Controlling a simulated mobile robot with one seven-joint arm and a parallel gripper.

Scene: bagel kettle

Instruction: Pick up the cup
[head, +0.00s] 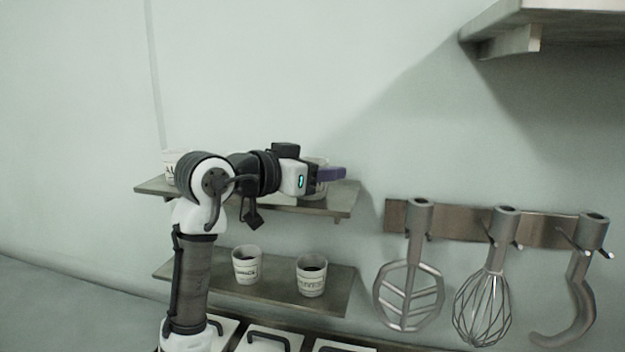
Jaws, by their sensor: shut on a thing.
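My gripper (328,174) is at the right part of the upper shelf, with one purple finger showing. It is shut on a pale cup (320,161), which is mostly hidden behind the gripper and finger. The cup is upright as far as it shows. I cannot tell whether its base touches the shelf. Another white cup (170,164) with dark print stands at the left end of the upper shelf, partly behind my arm. Two more printed white cups, one on the left (246,265) and one on the right (311,275), stand on the lower shelf with dark contents.
The upper shelf (341,205) and lower shelf (333,298) are fixed to a pale wall. On the right, a rack (461,227) holds large metal mixer tools, including a whisk (482,308). Another shelf (560,25) juts out at upper right. Lids with handles (270,342) are below.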

